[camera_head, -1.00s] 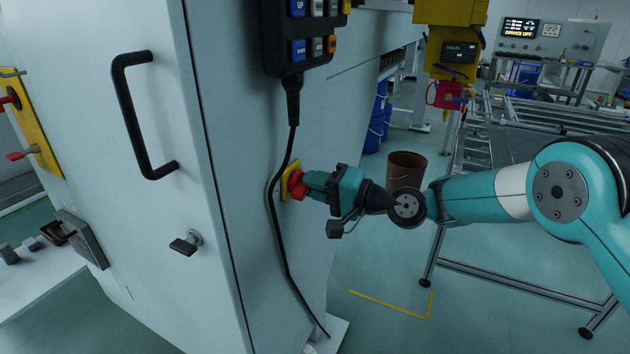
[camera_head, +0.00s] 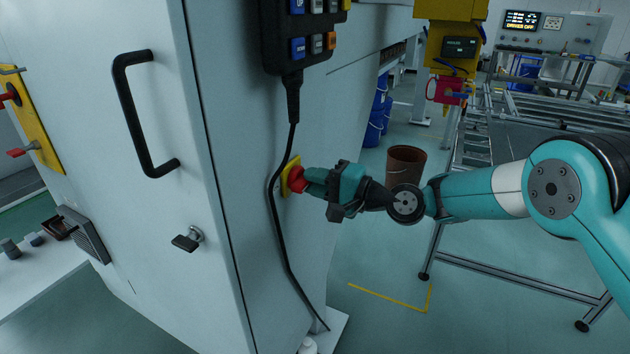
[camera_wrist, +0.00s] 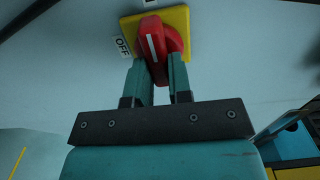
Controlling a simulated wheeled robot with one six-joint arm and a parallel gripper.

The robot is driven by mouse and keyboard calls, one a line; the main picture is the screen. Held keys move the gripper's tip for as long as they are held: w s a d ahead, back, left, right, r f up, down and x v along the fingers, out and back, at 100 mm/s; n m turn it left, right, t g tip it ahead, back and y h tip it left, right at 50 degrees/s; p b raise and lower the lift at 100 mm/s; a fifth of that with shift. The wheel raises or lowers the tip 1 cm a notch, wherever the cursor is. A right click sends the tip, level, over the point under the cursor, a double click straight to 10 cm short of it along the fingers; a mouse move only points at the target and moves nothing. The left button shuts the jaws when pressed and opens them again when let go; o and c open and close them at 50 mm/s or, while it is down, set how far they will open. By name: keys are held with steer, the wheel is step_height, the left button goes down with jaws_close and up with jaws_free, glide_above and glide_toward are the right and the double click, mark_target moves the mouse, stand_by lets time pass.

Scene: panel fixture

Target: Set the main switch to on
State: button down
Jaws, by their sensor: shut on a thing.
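The main switch is a red rotary knob (camera_head: 297,179) on a yellow plate (camera_head: 286,186), on the grey cabinet's side. In the wrist view the knob (camera_wrist: 175,38) sits between the two fingers of my gripper (camera_wrist: 160,70), which is shut on it. The head view shows my gripper (camera_head: 310,182) reaching it from the right. The knob's white line points up in the wrist view, toward a label at the top edge whose text is cut off. An OFF label (camera_wrist: 122,46) sits left of the plate (camera_wrist: 182,18).
A black cable (camera_head: 278,235) hangs from the pendant (camera_head: 300,40) and passes just left of the switch. The cabinet door has a black handle (camera_head: 130,115) and a small latch (camera_head: 187,240). A brown bin (camera_head: 405,165) stands on the floor behind my arm.

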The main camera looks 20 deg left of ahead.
steer(key=c, duration=1)
jaws_free()
steer(key=shift+c, duration=0.2)
steer(key=shift+d, duration=0.15)
steer(key=s+d+b, duration=0.1)
steer(key=d+b, duration=0.1)
steer(key=d, duration=1.5)
steer(key=shift+s, duration=0.15)
steer(key=s+d+r+n+g+h+p, duration=0.1)
steer(key=s+d+r+n+h+p, duration=0.15)
steer(key=s+r, duration=0.3)
steer(key=s+d+r+n+g+h+p, duration=0.1)
steer(key=s+d+r+n+h+p, duration=0.1)
steer(key=s+r+n+h+p, duration=0.25)
steer(key=s+d+r+h+p, duration=0.1)
steer(key=s+d+r+h, duration=0.1)
steer(key=s+d, duration=0.5)
steer(key=s+d+r+n+h+p, duration=0.1)
steer(key=s+d+r+h+p, duration=0.1)
steer(key=s+d, duration=0.5)
steer(key=s+r+h, duration=0.1)
steer(key=s+h, duration=0.1)
steer(key=shift+s+d+r+t+h, duration=0.15)
steer(key=shift+s+r+t+h, duration=0.2)
steer(key=shift+t+h, duration=0.05)
